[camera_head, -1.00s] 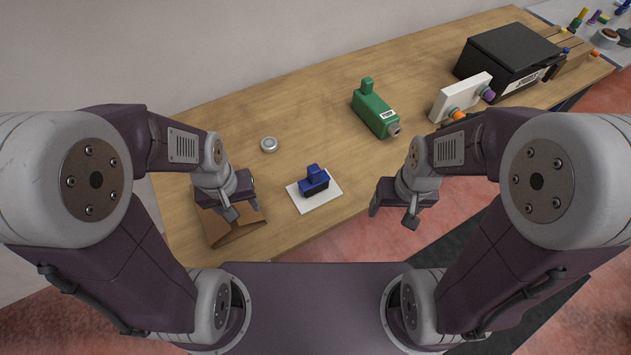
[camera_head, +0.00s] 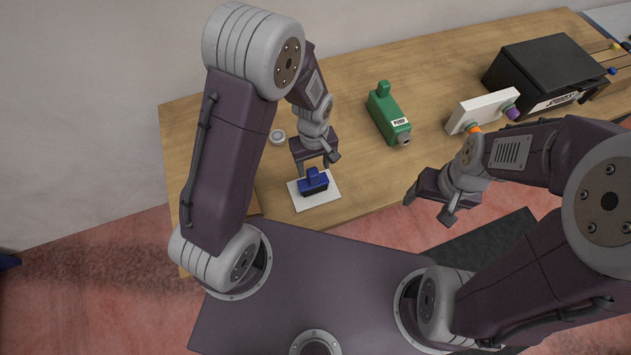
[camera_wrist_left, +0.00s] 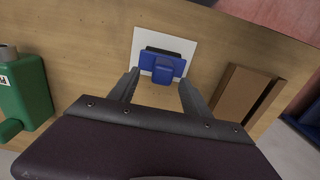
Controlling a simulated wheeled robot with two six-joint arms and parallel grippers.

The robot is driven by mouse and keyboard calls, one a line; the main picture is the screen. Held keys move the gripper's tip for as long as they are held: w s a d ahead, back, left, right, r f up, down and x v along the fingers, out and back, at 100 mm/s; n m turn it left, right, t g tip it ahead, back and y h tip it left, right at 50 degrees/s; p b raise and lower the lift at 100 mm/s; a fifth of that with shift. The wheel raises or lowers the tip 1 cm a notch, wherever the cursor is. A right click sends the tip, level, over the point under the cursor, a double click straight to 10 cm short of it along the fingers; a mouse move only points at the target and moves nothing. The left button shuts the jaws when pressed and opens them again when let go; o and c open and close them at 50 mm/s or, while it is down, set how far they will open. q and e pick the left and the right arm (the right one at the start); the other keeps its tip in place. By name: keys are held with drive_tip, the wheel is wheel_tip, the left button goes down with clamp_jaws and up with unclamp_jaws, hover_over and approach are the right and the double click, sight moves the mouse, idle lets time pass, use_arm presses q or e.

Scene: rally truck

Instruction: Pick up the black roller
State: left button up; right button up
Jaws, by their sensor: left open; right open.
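A blue block-shaped tool with a black lower part (camera_head: 314,182) sits on a white sheet (camera_head: 322,199) near the table's front edge; it may be the black roller. In the left wrist view the tool (camera_wrist_left: 164,68) lies just beyond my fingertips, its black part behind the blue. My left gripper (camera_head: 317,165) is open and empty, above and just behind the tool. It also shows in the left wrist view (camera_wrist_left: 158,86), its fingers to either side of the tool's blue part. Contact cannot be told. My right gripper (camera_head: 430,206) is open and empty, right of the sheet by the front edge.
A round silver-grey disc (camera_head: 277,137) lies left of my left gripper. A brown box (camera_wrist_left: 246,98) is near the sheet.

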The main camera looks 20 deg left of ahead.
sight(313, 171)
use_arm(q)
drive_tip(key=f, duration=0.2)
drive_tip(key=s+f+p, duration=0.1)
drive_tip(key=f, duration=0.1)
drive_tip(key=shift+a+f, duration=0.2)
drive_tip(key=shift+w+f, duration=0.1)
drive_tip(key=shift+f, duration=0.1)
drive_tip(key=shift+w+d+f, duration=0.1)
drive_tip(key=shift+w+d, duration=0.1)
drive_tip(key=shift+w, duration=0.1)
drive_tip(key=c, duration=1)
drive_tip(key=shift+s+a, duration=0.1)
drive_tip(key=shift+s, duration=0.1)
clamp_jaws()
use_arm(e)
drive_tip(key=shift+s+a+r, duration=0.15)
drive_tip(key=shift+s+r, duration=0.05)
drive_tip(key=shift+r, duration=0.25)
drive_tip(key=shift+s+a+r, duration=0.15)
drive_tip(key=shift+r, duration=0.25)
use_arm(q)
drive_tip(key=shift+w, duration=0.15)
use_arm(e)
drive_tip(key=shift+w+d, duration=0.1)
